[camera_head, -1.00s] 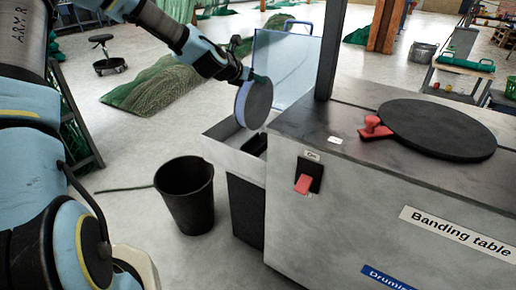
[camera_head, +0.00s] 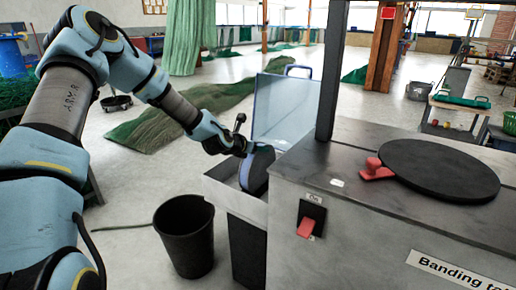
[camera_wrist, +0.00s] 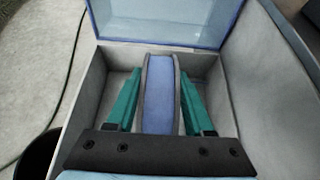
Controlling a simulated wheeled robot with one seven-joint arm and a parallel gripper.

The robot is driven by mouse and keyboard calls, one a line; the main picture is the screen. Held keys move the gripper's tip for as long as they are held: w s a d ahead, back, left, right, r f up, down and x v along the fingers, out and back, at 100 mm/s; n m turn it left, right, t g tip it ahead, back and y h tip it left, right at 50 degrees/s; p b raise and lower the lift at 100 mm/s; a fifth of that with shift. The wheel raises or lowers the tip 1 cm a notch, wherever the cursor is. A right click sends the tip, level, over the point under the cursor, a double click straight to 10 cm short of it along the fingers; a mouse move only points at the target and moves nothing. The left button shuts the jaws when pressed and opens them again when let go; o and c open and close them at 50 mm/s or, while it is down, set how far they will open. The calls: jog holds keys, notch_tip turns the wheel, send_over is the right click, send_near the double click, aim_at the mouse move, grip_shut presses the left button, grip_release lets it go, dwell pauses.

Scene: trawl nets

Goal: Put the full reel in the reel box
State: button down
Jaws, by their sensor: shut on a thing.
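The full reel (camera_head: 257,170), a disc with dark flanges and a blue winding, stands upright on its edge. It also shows in the wrist view (camera_wrist: 160,92), between the two green fingers of my gripper (camera_wrist: 158,100). My gripper, at the reel in the head view (camera_head: 243,150), is shut on it. The reel box (camera_head: 222,193) is a grey open bin on the left side of the banding table, with a clear bluish lid (camera_head: 285,105) raised at its back. The reel's lower part is inside the box, hidden by the front wall. I cannot tell whether it touches the floor.
The banding table (camera_head: 400,215) stands right of the box, with a black turntable (camera_head: 440,168), a red clamp (camera_head: 374,170) and a red switch (camera_head: 306,227). A black bucket (camera_head: 186,235) stands on the floor left of the box. A green net (camera_head: 165,125) lies behind.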

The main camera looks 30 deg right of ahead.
jog(key=shift+r, duration=0.15)
jog(key=shift+c, duration=1.4)
grip_release()
jog(key=shift+f, duration=0.2)
jog(key=shift+r, duration=0.15)
